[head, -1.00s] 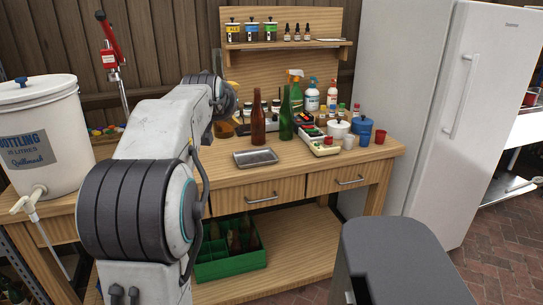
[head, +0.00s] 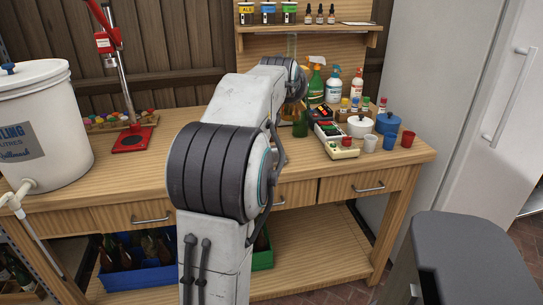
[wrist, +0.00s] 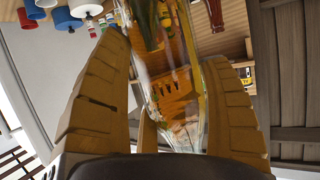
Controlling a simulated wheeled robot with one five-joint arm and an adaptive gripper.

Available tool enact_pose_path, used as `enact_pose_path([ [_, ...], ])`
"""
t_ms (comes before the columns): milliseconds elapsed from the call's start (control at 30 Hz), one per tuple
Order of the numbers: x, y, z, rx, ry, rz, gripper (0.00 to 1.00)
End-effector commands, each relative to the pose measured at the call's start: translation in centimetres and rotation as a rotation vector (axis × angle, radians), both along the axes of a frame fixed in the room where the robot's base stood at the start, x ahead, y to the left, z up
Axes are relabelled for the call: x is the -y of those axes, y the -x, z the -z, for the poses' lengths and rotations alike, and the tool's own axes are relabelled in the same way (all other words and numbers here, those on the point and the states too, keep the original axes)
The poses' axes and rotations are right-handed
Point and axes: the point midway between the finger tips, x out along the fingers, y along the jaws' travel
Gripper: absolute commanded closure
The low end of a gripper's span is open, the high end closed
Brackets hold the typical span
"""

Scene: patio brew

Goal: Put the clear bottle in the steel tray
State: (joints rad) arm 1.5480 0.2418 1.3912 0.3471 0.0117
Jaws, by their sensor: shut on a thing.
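The clear bottle (wrist: 172,100) is glass and lies between the two yellow-tan fingers of my gripper (wrist: 166,55) in the wrist view. The gripper is shut on it. The bottle looks see-through, with shelf and bench colours showing through. In the head view my own arm hides most of the gripper, and a clear neck (head: 291,46) seems to rise above the arm's end. The steel tray is not visible in either current view; my arm covers the part of the bench where it lay.
A green bottle (head: 300,122) stands partly behind my arm. Spray bottles (head: 334,87), a white pot (head: 360,126), a blue pot (head: 388,123) and cups crowd the bench's right side. A red capper (head: 130,138) and a white bucket (head: 40,125) stand left.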

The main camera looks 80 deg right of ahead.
Motion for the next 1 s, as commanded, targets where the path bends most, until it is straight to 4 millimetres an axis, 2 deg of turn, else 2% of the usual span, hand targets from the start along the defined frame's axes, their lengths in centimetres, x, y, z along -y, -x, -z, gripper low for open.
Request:
enact_pose_path([
  [600,-1.4,0.0,4.7,0.003,0.006,0.001,0.63],
  [1000,-1.7,0.1,5.8,0.004,0.004,0.003,0.63],
])
